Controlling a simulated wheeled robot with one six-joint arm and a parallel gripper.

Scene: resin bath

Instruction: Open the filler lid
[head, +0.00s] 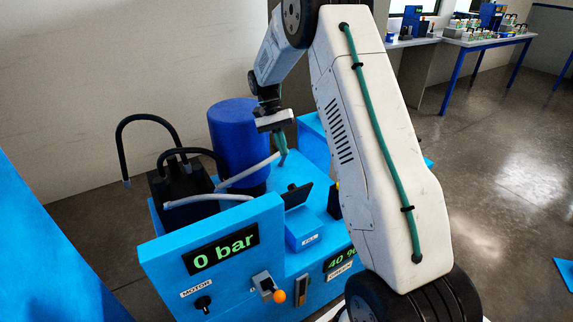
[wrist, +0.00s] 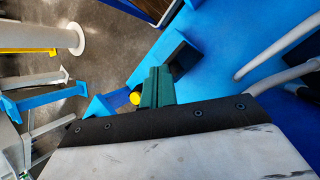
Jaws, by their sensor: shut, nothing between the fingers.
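The filler is a small blue box (head: 303,233) with a white label, on the deck of the blue machine in the head view. A flat black lid (head: 297,196) stands tilted up at the box's back edge; the box's opening is not clearly seen. My gripper (head: 282,157) hangs above the deck, behind and above the lid, apart from it. Its green fingers are together and hold nothing; they also show in the wrist view (wrist: 156,84). A dark shape (wrist: 184,58) lies just beyond them there; I cannot tell if it is the lid.
The front panel has a 0 bar display (head: 222,248), a motor knob (head: 203,303) and an orange-tipped lever (head: 277,296). A blue cylinder (head: 238,140), black hoses (head: 150,118) and grey pipes (head: 210,199) stand left of my gripper. Open floor (head: 500,180) lies right.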

